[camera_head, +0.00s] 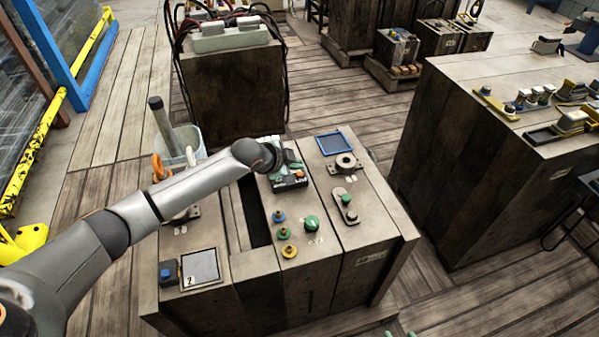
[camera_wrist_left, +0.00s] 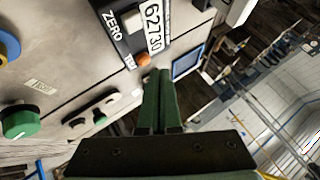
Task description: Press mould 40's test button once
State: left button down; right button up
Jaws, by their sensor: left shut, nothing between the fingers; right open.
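A dark counter unit (camera_head: 288,183) with an orange button (camera_head: 299,177) sits on the wooden mould block (camera_head: 318,219). In the left wrist view the counter (camera_wrist_left: 153,28) shows a row of digits, a ZERO label and a partly covered label beside the orange button (camera_wrist_left: 143,59). My left gripper (camera_wrist_left: 157,72) is shut and empty, its green fingertips close beside that button; I cannot tell whether they touch it. In the head view my left gripper (camera_head: 292,160) is over the counter unit, partly hidden by its wrist. My right gripper (camera_head: 400,334) shows only its separated green tips at the bottom edge. I cannot read a 40.
A green knob (camera_head: 312,222), a plate with a green button (camera_head: 346,200) and a blue-framed pad (camera_head: 335,142) are on the block. A bucket (camera_head: 180,145) holding a grey rod stands behind. Another block (camera_head: 480,140) with tools is right, across open floor.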

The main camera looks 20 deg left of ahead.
pick_arm(q)
jog(key=shift+f, duration=0.1)
dwell(0.7)
jog(key=shift+f, duration=0.3)
jog(key=shift+f, duration=0.5)
dwell(0.8)
jog(key=shift+r, duration=0.1)
jog(key=shift+r+p, duration=0.8)
jog(key=shift+p, duration=0.05)
